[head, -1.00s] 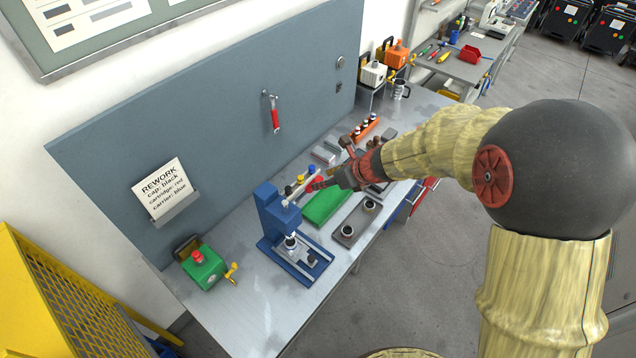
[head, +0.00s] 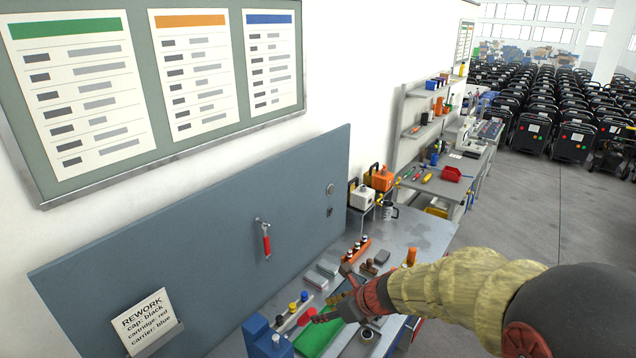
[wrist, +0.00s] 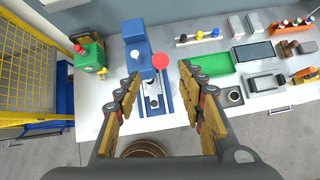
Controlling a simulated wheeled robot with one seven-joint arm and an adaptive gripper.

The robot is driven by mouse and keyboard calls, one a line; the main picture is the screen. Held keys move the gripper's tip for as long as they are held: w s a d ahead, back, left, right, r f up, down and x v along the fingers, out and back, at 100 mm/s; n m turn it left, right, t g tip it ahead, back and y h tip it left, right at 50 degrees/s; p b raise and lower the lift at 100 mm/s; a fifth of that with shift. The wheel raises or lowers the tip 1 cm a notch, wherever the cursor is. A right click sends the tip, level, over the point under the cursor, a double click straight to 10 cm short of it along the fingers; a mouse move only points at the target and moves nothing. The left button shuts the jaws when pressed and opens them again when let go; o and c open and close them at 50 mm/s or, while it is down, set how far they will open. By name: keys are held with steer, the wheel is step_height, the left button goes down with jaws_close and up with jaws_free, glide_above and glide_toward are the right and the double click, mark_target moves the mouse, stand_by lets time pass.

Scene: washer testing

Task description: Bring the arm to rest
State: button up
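My gripper (head: 334,296) hangs over the workbench near the green mat (head: 318,334), with my arm reaching in from the right. In the wrist view my gripper (wrist: 159,82) has its two fingers wide apart, with nothing held between them. The blue press (wrist: 137,45) stands on the bench beyond the fingers. A round red knob (wrist: 160,61) shows in the gap between the fingertips, apart from both. In the head view only the top of the press (head: 258,336) shows at the bottom edge.
A green box with a red button (wrist: 88,53) stands left of the press. A dark tray with round parts (wrist: 234,97) lies right. A grey panel (head: 190,250) rises behind the bench.

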steer(key=s+d+f+n+g+h+b, duration=0.1)
steer(key=s+d+f+n+g+b, duration=0.15)
steer(key=s+n, duration=0.6)
steer(key=s+d+f+n+g+b, duration=0.1)
steer(key=s+n+b, duration=0.2)
steer(key=s+n, duration=0.5)
steer(key=s+d+f+n+t+h+b, duration=0.3)
steer(key=s+d+f+n+b, duration=0.8)
steer(key=b, duration=1.4)
steer(key=shift+s+d+f+t+h+b, duration=0.35)
steer(key=shift+d+h, duration=0.35)
steer(key=shift+h, duration=0.3)
